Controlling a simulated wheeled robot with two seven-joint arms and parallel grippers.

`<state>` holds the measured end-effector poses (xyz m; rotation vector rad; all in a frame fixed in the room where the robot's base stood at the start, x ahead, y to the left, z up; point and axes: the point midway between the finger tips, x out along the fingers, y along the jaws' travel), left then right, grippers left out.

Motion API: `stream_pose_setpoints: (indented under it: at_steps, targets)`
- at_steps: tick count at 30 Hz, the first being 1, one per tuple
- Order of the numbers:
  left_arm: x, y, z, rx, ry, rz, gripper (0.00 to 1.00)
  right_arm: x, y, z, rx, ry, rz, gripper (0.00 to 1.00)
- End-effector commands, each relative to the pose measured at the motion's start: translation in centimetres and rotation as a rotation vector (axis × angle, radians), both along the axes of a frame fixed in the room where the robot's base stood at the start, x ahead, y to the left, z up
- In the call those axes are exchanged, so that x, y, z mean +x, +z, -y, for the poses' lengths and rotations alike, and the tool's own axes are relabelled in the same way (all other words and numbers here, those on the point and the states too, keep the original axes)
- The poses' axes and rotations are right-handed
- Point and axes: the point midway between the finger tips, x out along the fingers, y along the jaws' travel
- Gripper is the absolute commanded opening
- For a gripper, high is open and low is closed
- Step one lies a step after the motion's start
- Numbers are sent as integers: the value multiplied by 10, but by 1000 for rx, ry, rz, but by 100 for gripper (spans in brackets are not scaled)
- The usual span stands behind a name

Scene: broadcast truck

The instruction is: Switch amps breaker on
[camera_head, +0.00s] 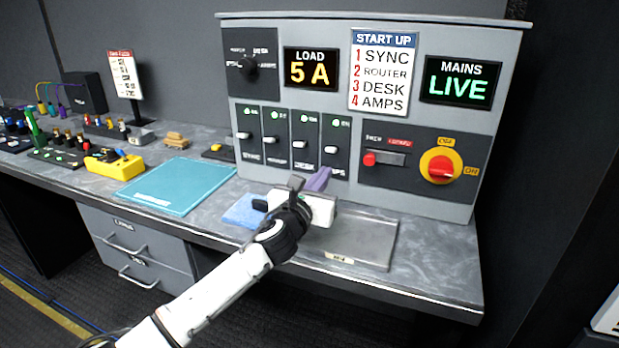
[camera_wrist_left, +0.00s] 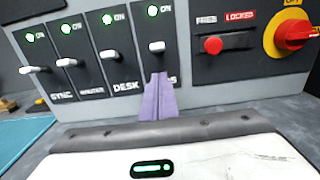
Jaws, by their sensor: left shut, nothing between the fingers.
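The amps breaker (camera_head: 331,149) is the rightmost switch in a row on the grey power panel. Its white lever (camera_wrist_left: 157,46) is near the middle of its dark plate. The lamp above it (camera_wrist_left: 152,10) is lit green beside the word ON. My left gripper (camera_head: 318,179) is shut and empty, just below the amps plate and in front of the panel. Its purple fingertips also show in the left wrist view (camera_wrist_left: 158,96), where they point up below the lever and partly cover the AMPS label. A gap shows between fingertips and lever. My right gripper is not in view.
The desk breaker (camera_head: 303,149) stands close to the left, its lamp also green. The red rotary switch (camera_head: 441,167) and a red button (camera_head: 369,160) are to the right. A grey tray (camera_head: 365,242) and teal mat (camera_head: 178,186) lie on the counter. The load display (camera_head: 311,69) reads 5 A.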

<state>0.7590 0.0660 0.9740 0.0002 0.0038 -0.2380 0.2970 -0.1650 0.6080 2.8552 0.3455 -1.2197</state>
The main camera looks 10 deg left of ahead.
Motion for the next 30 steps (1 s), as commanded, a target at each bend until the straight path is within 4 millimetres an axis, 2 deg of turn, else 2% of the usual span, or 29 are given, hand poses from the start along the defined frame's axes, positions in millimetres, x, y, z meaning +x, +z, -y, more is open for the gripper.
stream_pose_setpoints:
  at_steps: [1,2,3,4,10,15,21,30]
  targets:
    - [-3,-20,-1,0,-1,-4,0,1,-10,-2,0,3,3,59]
    - [-4,-27,-1,1,-1,-4,0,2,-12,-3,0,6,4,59]
    - [-10,-6,-3,1,-2,4,0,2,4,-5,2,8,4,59]
    - [-15,-1,-4,1,-3,4,0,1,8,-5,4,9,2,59]
    - [-45,21,-11,1,-3,0,0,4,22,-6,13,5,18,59]
    - [-65,36,-16,1,-2,0,0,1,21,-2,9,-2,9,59]
    - [-78,45,-19,0,-1,-2,0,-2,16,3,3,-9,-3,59]
    - [-80,46,-19,-1,-1,-2,0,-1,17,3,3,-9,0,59]
